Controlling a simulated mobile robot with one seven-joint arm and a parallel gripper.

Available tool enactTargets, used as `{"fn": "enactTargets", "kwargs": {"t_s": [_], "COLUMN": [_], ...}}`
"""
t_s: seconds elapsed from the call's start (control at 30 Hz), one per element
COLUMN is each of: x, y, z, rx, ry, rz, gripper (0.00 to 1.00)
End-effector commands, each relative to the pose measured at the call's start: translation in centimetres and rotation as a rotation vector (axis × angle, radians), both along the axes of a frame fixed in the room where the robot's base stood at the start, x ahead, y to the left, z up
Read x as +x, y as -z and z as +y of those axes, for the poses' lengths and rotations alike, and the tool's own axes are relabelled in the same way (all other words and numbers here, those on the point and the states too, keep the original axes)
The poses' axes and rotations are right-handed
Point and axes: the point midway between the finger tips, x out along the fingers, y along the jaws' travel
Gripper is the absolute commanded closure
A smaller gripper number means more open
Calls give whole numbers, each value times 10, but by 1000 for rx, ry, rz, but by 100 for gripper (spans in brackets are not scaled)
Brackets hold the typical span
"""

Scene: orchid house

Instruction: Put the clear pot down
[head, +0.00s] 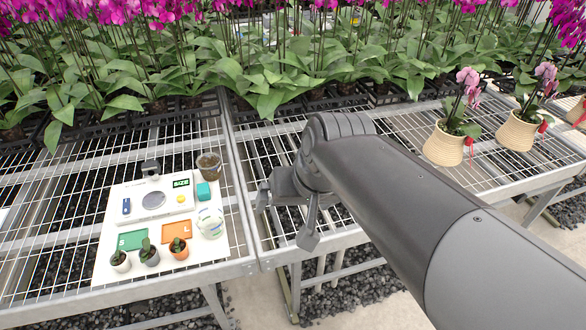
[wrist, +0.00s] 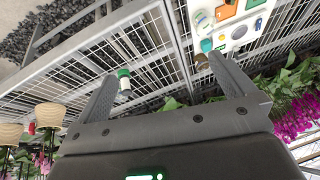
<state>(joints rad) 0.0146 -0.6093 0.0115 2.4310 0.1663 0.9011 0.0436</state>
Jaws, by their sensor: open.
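A clear pot filled with brown material (head: 208,168) stands upright at the back right corner of the white board (head: 105,262). In the wrist view the pot (wrist: 201,61) shows just past the tip of the right finger. My gripper (head: 288,222) is to the right of the board in the head view, over the neighbouring bench, apart from the pot. The jaws (wrist: 160,75) are spread wide in the wrist view. A green and white object (wrist: 123,84) shows beside the left finger; I cannot tell whether it touches it.
Orchids in woven pots (head: 444,147) stand at right. Dense orchids fill the back.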

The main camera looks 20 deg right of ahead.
Motion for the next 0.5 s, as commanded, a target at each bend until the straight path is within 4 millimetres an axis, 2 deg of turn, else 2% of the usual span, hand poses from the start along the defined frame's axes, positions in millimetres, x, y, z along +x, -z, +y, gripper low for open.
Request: {"fn": "enactTargets", "kwargs": {"t_s": [0.1,0.2,0.5], "x": [-21,-29,-34], "y": [-1,-1,0], "z": [-14,-22,-26], "rx": [-98,-150,-177], "ry": [-46,-69,-81], "rz": [-47,-66,-75], "gripper": [0,0,0]}}
